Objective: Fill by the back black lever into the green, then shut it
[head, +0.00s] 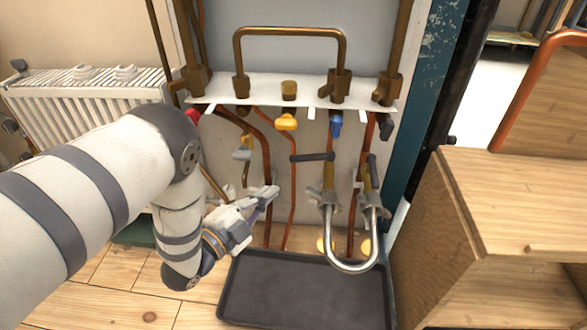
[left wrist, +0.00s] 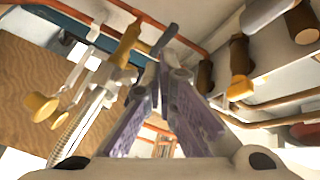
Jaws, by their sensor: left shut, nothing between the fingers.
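Two black levers sit on the valves of a looped silver hose: one (head: 318,157) lies across its brass pipe, the other (head: 371,170) runs roughly along its pipe. I cannot tell for sure which is the back one. My left gripper (head: 271,192) is shut and empty, left of the loop and below the crosswise lever, apart from it in the head view. In the left wrist view the closed fingers (left wrist: 163,65) point toward a brass valve (left wrist: 127,47) with a dark lever (left wrist: 165,40). No green zone or gauge shows. My right gripper is out of view.
A black tray (head: 305,290) lies on the floor below. Yellow (head: 286,122), blue (head: 335,125) and red (head: 193,116) handles hang under the white shelf (head: 262,100). A radiator (head: 85,95) stands left, a wooden cabinet (head: 440,230) close on the right.

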